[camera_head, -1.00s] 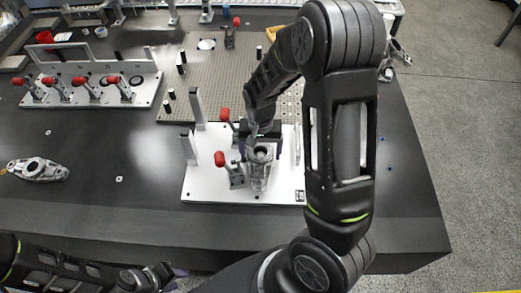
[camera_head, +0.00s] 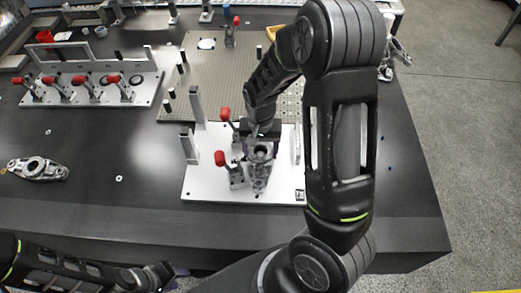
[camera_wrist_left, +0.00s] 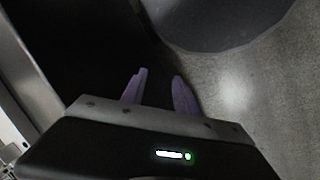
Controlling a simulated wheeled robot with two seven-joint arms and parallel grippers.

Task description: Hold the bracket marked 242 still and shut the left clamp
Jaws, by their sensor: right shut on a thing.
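The white fixture plate (camera_head: 215,186) lies on the dark table and carries a grey metal bracket (camera_head: 259,172), standing upright. I cannot read a number on the bracket. Two toggle clamps with red handles stand on the plate's left part: a nearer one (camera_head: 221,158) and a farther one (camera_head: 226,114). Both handles stand up. My right gripper (camera_head: 262,142) reaches down from behind and is shut on the bracket; its fingertips are mostly hidden. My left gripper (camera_head: 172,270) is low, in front of the table edge, away from the clamps. In the left wrist view its purple fingers (camera_wrist_left: 159,88) are apart and empty.
A fixture with several red-handled clamps (camera_head: 88,97) stands at the back left. Another grey bracket (camera_head: 38,169) lies at the far left. A perforated plate (camera_head: 215,72) lies behind the white plate. The table between the left bracket and white plate is mostly clear.

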